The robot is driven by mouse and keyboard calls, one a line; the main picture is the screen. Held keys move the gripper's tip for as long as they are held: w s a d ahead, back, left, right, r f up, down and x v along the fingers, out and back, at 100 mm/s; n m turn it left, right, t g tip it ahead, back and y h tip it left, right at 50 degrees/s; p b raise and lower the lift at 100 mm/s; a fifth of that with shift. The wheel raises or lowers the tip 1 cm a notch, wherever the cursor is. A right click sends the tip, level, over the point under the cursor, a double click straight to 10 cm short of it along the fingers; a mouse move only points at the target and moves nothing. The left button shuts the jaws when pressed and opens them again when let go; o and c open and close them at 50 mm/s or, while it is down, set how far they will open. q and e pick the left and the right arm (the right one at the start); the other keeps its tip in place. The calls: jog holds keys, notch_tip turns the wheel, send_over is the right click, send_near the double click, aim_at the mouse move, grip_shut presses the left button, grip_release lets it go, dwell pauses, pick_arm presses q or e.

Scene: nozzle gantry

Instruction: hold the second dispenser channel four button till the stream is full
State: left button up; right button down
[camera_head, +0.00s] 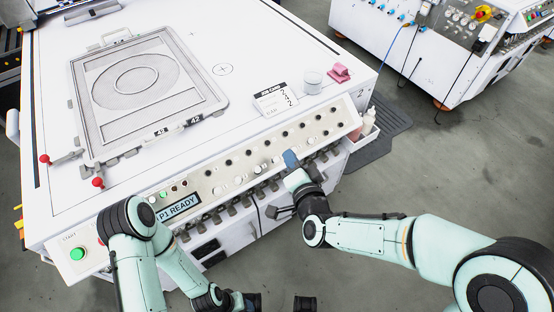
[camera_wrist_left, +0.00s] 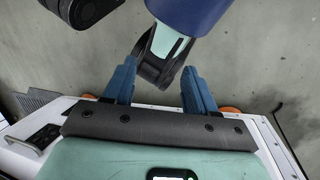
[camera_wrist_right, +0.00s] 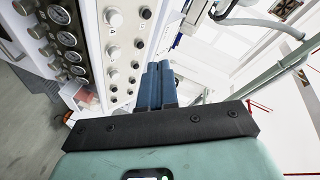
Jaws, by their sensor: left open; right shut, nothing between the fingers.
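The control panel (camera_head: 228,165) runs along the front edge of a white machine, with rows of white and dark buttons or knobs. My right gripper (camera_head: 290,158) is shut and empty, its blue fingertips at the panel's right half; contact cannot be told. In the right wrist view its closed fingers (camera_wrist_right: 158,86) lie beside columns of white knobs (camera_wrist_right: 114,17) and dark knobs (camera_wrist_right: 146,14). Labels are too small to tell which is channel four. My left gripper (camera_wrist_left: 160,85) is open and empty over the floor side. No stream is visible.
A lit display (camera_head: 178,208) reads P1 READY. A green start button (camera_head: 77,253) sits at the panel's left end. A framed screen (camera_head: 150,90), job card (camera_head: 275,99), white pot (camera_head: 312,82) and pink item (camera_head: 339,73) lie on top. Gauges (camera_wrist_right: 66,39) show in the right wrist view.

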aim_at(276, 160)
pick_arm(q)
jog(key=shift+t+y, duration=0.3)
jog(key=shift+t, duration=0.4)
jog(key=shift+w+a+f+b, duration=0.25)
jog(key=shift+w+f+b, duration=0.25)
jog(key=shift+w+f, duration=0.15)
jog(key=shift+w+a+f+b, duration=0.25)
jog(key=shift+w+f+b, duration=0.2)
jog(key=shift+w+f, duration=0.2)
jog(key=shift+w+a+f+b, duration=0.25)
jog(key=shift+w+f+b, duration=0.3)
jog(key=shift+w, duration=0.1)
pick_arm(e)
jog(key=w+a+f, duration=0.2)
jog(key=w+f, duration=0.1)
jog(key=f, duration=0.2)
pick_arm(q)
jog(key=shift+f, duration=0.15)
pick_arm(e)
jog(key=shift+f, duration=0.15)
pick_arm(q)
jog(key=shift+f+b, duration=0.4)
jog(key=shift+b, duration=0.05)
pick_arm(e)
jog(key=shift+w+a+f, duration=0.2)
jog(key=shift+f, duration=0.1)
